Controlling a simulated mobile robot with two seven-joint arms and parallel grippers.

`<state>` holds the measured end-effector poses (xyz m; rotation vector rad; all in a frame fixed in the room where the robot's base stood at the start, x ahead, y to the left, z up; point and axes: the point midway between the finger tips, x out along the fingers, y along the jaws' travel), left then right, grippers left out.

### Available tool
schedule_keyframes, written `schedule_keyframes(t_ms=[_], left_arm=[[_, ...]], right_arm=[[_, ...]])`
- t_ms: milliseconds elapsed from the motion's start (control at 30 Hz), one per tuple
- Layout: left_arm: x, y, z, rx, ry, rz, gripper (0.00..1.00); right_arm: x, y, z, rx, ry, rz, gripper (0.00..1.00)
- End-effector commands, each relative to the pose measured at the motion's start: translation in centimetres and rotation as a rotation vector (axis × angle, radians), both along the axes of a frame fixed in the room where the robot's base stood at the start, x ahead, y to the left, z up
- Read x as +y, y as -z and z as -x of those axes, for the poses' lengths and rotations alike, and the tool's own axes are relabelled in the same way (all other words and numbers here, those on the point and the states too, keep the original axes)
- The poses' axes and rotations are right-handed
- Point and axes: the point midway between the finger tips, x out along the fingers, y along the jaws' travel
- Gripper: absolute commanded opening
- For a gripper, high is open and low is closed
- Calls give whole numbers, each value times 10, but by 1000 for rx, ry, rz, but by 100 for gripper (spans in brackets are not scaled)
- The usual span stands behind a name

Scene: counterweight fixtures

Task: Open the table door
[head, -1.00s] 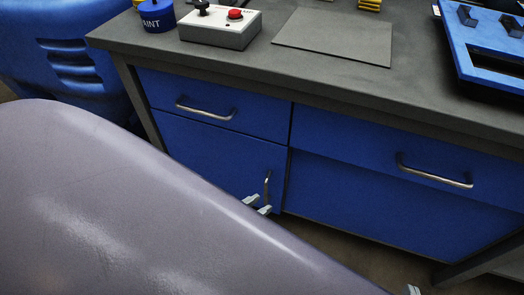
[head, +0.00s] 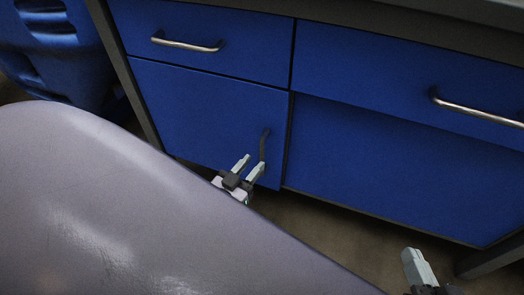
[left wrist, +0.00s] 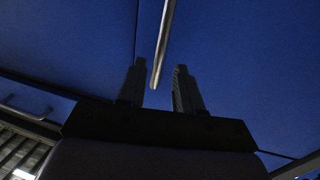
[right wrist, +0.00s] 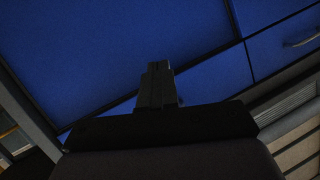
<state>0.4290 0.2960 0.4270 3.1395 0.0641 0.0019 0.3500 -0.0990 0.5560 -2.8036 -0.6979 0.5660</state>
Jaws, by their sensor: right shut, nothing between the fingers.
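The blue table door (head: 195,110) is the lower left panel under the table and looks closed. Its vertical handle (head: 264,146) is near the door's right edge. My left gripper (head: 255,166) is open at the handle's lower end. In the left wrist view the handle (left wrist: 163,42) comes down between the two spread fingers (left wrist: 158,80), with gaps on both sides. My right gripper (head: 411,254) is at the lower right, apart from the door. In the right wrist view its fingers (right wrist: 154,80) are together and empty in front of blue panels.
A drawer with a horizontal handle (head: 187,44) is above the door. Another drawer with a handle (head: 480,112) is at the right, above a plain blue panel (head: 390,165). A table leg (head: 130,80) stands left of the door. Bare floor (head: 330,222) shows below.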

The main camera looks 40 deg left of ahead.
Motion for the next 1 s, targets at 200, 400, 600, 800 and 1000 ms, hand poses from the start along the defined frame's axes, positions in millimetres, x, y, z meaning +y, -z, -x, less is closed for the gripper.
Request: schedule_keyframes(t_ms=[200,400,600,800,1000], left_arm=[[1,1,-34,-3,0,1,35],[2,1,-53,0,0,0,35],[2,0,-56,1,1,0,35],[2,0,-56,1,1,0,15],[2,0,-56,1,1,0,0]], right_arm=[[-8,4,2,-50,15,41,0],[-12,3,3,-84,23,67,0],[-13,1,3,-92,25,73,0],[-13,1,3,-92,25,73,0],[-13,1,3,-92,24,73,0]])
